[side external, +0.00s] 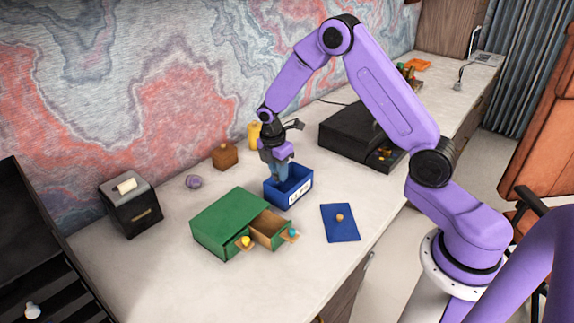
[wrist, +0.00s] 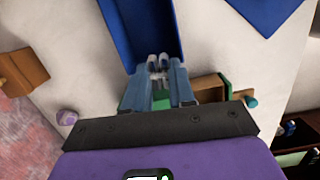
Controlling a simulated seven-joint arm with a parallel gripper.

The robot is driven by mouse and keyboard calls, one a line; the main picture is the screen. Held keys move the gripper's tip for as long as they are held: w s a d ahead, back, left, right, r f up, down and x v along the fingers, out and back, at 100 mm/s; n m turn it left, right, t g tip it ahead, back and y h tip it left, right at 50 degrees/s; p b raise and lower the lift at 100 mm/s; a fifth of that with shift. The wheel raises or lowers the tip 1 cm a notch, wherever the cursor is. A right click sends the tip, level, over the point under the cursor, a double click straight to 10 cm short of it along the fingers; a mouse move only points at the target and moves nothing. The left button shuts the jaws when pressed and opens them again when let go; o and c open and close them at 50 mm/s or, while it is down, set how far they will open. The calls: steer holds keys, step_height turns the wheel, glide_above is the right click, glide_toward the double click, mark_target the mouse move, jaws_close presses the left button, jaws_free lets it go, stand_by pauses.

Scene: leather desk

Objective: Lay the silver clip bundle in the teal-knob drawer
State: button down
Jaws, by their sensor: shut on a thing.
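My gripper (side external: 281,178) is over the blue bin (side external: 290,196), fingers pointing down; I cannot tell how far above its floor they are. In the wrist view my gripper (wrist: 158,76) is shut on the silver clip bundle (wrist: 158,64), a small group of shiny pieces at the fingertips. The bundle is hidden in the side view. The green cabinet (side external: 226,216) stands left of the bin. Its teal-knob drawer (side external: 268,230) is pulled out, with the teal knob (side external: 293,234) at its front; the knob also shows in the wrist view (wrist: 251,101).
The yellow-knob drawer (side external: 245,242) is beside the teal one. A blue pad (side external: 340,225) with a small knob-like item lies right of the bin. A wooden block (side external: 225,156), purple lump (side external: 193,181) and yellow bottle (side external: 254,135) stand behind. A black box (side external: 355,130) is behind right.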

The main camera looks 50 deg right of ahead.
steer(key=s+a+n, duration=0.1)
steer(key=s+a, duration=0.5)
steer(key=a, duration=0.5)
steer(key=shift+a+f, duration=0.15)
steer(key=shift+f, duration=1.1)
steer(key=shift+a+f, duration=0.15)
steer(key=shift+f, duration=1.1)
steer(key=c, duration=0.9)
jaws_free()
steer(key=shift+o, duration=0.2)
